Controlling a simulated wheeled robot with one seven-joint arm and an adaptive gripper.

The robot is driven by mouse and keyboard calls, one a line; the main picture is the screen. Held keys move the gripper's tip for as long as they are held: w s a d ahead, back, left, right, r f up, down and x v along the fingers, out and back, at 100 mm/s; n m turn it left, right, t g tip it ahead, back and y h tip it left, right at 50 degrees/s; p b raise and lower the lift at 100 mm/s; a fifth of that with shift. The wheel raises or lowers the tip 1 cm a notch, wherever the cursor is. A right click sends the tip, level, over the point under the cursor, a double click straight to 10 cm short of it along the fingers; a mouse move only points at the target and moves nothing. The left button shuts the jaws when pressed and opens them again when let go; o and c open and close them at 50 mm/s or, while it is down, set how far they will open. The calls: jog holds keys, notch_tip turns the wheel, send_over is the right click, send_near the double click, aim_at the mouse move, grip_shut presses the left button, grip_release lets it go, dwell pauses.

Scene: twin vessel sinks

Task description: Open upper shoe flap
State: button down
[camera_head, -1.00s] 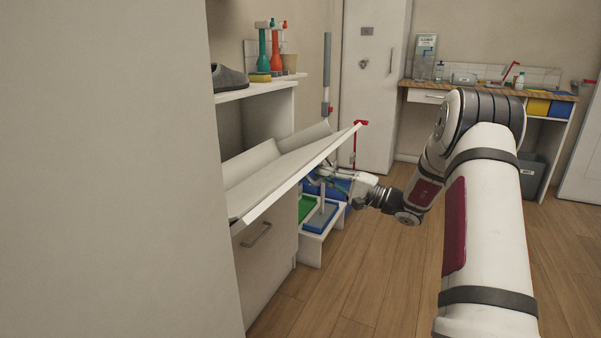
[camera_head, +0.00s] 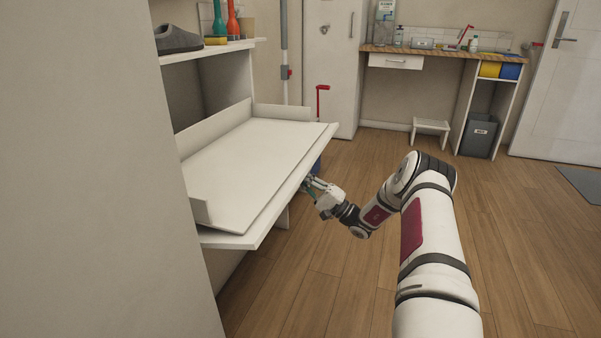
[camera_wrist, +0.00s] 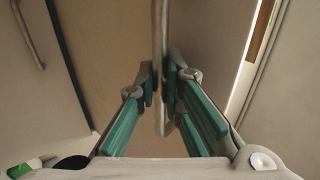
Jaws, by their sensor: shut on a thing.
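The upper shoe flap (camera_head: 255,165) is swung out from the white cabinet in the head view. It lies close to level, with its pale inner side and low raised edges showing. My gripper (camera_head: 312,184) is at the flap's outer right edge, just below it. In the wrist view the flap's face (camera_wrist: 105,50) fills the middle, and a metal bar handle (camera_wrist: 160,50) runs between the green finger pads of my gripper (camera_wrist: 165,85). The fingers are closed around the handle. In the head view the handle is hidden under the flap.
A grey shoe (camera_head: 178,39) stands on the shelf (camera_head: 205,52) above the flap, with bottles (camera_head: 232,20) beside it. At the back are a wooden-topped bench (camera_head: 440,52), a white step stool (camera_head: 431,127) and a dark bin (camera_head: 478,135). The wooden floor (camera_head: 530,230) at the right is clear.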

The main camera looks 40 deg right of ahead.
jog(key=shift+w+f, duration=0.1)
dwell(0.4)
jog(key=c, duration=1.7)
grip_release()
jog(key=v, duration=1.2)
